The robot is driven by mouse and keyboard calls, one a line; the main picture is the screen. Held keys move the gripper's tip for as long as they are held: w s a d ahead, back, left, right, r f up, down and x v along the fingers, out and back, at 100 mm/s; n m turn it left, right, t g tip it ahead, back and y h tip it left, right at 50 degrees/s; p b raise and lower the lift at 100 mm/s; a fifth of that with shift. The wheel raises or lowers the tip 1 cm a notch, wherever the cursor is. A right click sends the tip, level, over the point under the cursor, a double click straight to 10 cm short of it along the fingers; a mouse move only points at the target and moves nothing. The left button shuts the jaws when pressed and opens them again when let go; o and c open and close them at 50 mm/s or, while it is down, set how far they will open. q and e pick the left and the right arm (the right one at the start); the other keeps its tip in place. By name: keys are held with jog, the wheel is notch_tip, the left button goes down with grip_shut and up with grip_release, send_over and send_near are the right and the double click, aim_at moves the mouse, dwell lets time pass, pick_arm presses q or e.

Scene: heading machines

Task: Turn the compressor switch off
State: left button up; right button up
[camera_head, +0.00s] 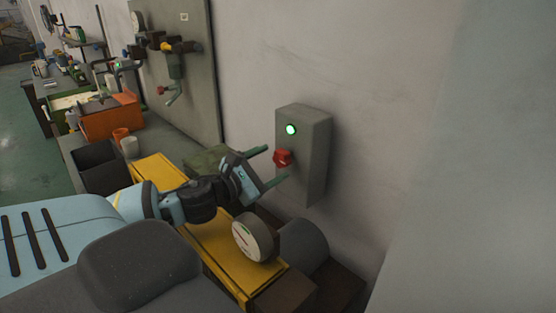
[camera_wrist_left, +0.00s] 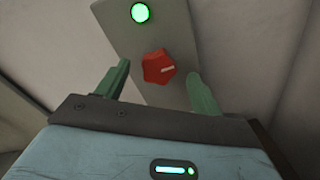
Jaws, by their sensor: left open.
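The compressor switch is a red knob (camera_head: 283,158) on the front of a grey wall box (camera_head: 316,150). A round green light (camera_head: 291,129) glows above the knob. My left gripper (camera_head: 274,166) is open, its two green fingers pointing at the box with the knob between and just beyond the tips. In the left wrist view the red knob (camera_wrist_left: 158,67) shows a pale mark pointing right, slightly upward. The left gripper's fingers (camera_wrist_left: 161,85) stand to either side of the knob, and I see no contact. My right gripper is not in view.
A round gauge (camera_head: 254,238) and a yellow surface (camera_head: 215,240) lie below my left arm. A grey panel (camera_head: 188,90) with pipes and a valve is on the wall at left. A workbench with an orange bin (camera_head: 110,117) stands farther back. The wall right of the box is bare.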

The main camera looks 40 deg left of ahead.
aim_at(280, 159)
pick_arm(q)
jog(key=shift+w+d, duration=0.15)
jog(key=shift+w, duration=1.5)
jog(key=c, duration=1)
